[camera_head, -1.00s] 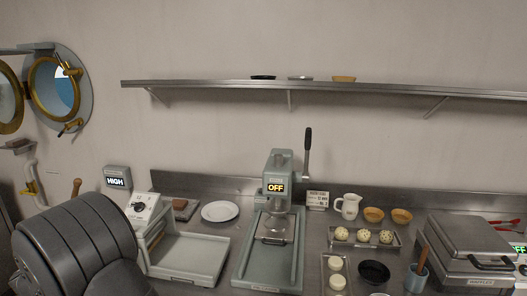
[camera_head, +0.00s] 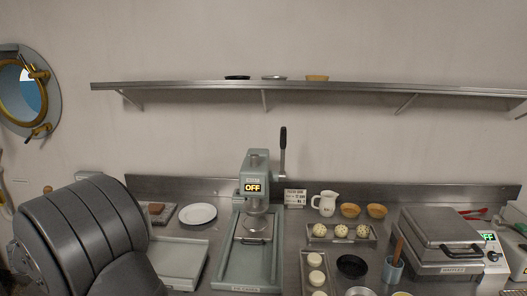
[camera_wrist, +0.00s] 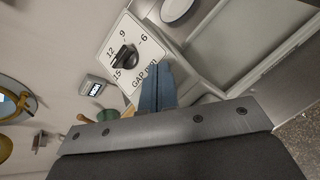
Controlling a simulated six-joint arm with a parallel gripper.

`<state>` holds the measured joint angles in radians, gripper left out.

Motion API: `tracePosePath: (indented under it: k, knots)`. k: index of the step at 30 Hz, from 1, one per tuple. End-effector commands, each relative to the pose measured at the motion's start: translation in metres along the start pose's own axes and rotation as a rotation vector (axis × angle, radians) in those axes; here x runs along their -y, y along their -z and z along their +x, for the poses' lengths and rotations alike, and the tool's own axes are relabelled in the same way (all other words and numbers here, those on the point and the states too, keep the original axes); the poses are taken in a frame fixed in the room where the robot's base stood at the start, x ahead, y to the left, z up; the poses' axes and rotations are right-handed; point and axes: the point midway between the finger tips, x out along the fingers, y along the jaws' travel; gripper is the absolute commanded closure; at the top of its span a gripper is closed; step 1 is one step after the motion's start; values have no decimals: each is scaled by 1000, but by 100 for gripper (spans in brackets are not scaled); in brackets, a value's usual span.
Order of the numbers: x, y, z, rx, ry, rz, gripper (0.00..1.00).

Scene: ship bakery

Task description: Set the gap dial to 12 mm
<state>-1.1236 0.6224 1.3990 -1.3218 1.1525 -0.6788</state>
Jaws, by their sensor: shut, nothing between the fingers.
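The gap dial is a black knob (camera_wrist: 125,59) on a white plate (camera_wrist: 150,52) marked 15, 12, 9, 6 and GAP (MM) in the wrist view. I cannot clearly tell which number its pointer is at. My gripper (camera_wrist: 160,85) shows as narrow blue-grey fingers, shut and empty. In the picture its tips are just below and right of the knob, apart from it, over the plate's edge. In the head view my arm covers the dial, and the gripper is hidden there.
A press with an OFF display (camera_head: 252,187) stands right of the tray. A white plate (camera_head: 198,213) lies behind it. Dough balls (camera_head: 341,231), a jug (camera_head: 325,203) and a waffle iron (camera_head: 440,235) stand further right.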

Motion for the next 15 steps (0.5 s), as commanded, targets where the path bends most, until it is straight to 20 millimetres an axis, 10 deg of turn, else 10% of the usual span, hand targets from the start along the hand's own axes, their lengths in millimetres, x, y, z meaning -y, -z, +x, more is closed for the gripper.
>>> tracePosePath:
  k: [15]
  knots:
    - [1,-30,7,-396,176,780,100]
